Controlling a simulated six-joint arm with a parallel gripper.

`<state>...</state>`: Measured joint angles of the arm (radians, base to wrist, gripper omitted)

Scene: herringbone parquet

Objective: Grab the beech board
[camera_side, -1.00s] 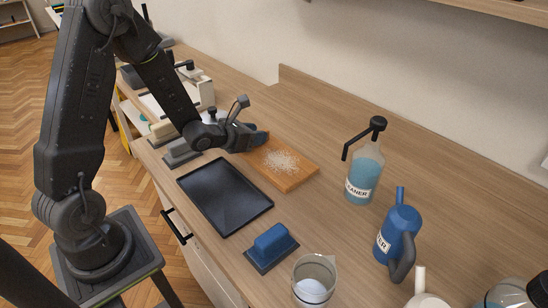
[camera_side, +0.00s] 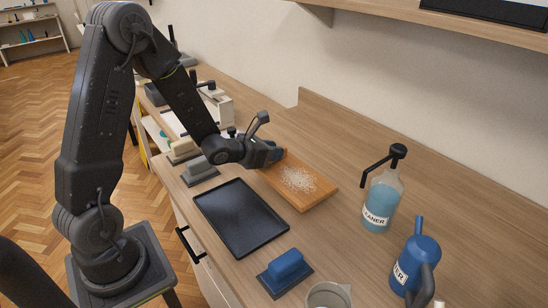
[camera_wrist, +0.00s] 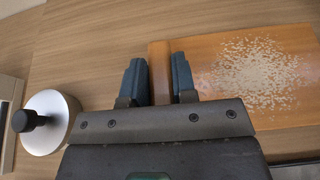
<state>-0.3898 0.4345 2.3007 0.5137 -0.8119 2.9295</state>
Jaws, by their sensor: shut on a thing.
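The beech board (camera_side: 319,194) is an orange-brown wooden slab with pale crumbs scattered on its middle. It appears to lie flat on the counter behind the black tray in the side view. My gripper (camera_side: 279,154) is at the board's left end. In the wrist view, the blue-grey fingers of my gripper (camera_wrist: 157,80) stand on both sides of the board's raised end (camera_wrist: 159,66) and are shut on it. The crumb-covered part of the board (camera_wrist: 215,85) reaches to the right. The fingertip contact is partly hidden in the side view.
A black tray (camera_side: 242,216) lies in front of the board. A blue block on a dark base (camera_side: 287,268), a cleaner bottle (camera_side: 381,199) and a blue watering can (camera_side: 414,262) stand to the right. A white round container (camera_wrist: 50,120) is left of my fingers in the wrist view.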

